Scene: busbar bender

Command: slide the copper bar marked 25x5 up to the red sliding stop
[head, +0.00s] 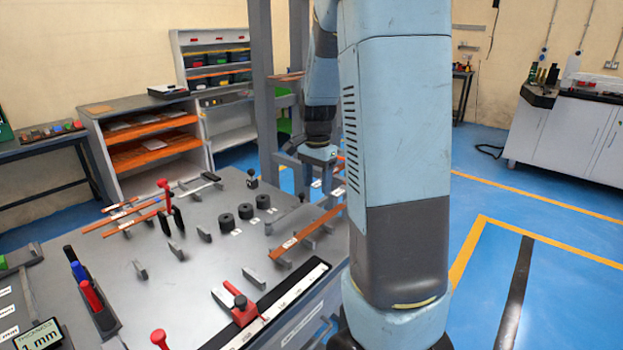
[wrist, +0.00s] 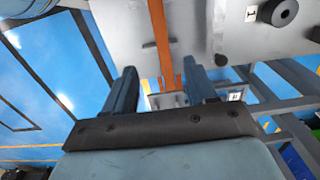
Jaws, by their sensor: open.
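A long copper bar (head: 308,231) with a small white label lies on supports along the right side of the bench; its marking is too small to read. The red sliding stop (head: 243,309) sits on a scale at the front edge, left of and nearer than this bar's near end, with a gap between. My gripper (head: 318,172) is above the bench's far right, partly hidden behind my arm in the head view. In the wrist view my gripper (wrist: 160,80) is open, its fingers either side of a copper bar (wrist: 159,35), with nothing visibly gripped. Contact cannot be told.
More copper bars (head: 135,219) lie on the bench's left, by an upright red-handled tool (head: 164,190). Several black cylinders (head: 246,211) stand mid-bench, left of the labelled bar. A holder (head: 94,295) with coloured handles is front left. Grey posts rise behind the bench.

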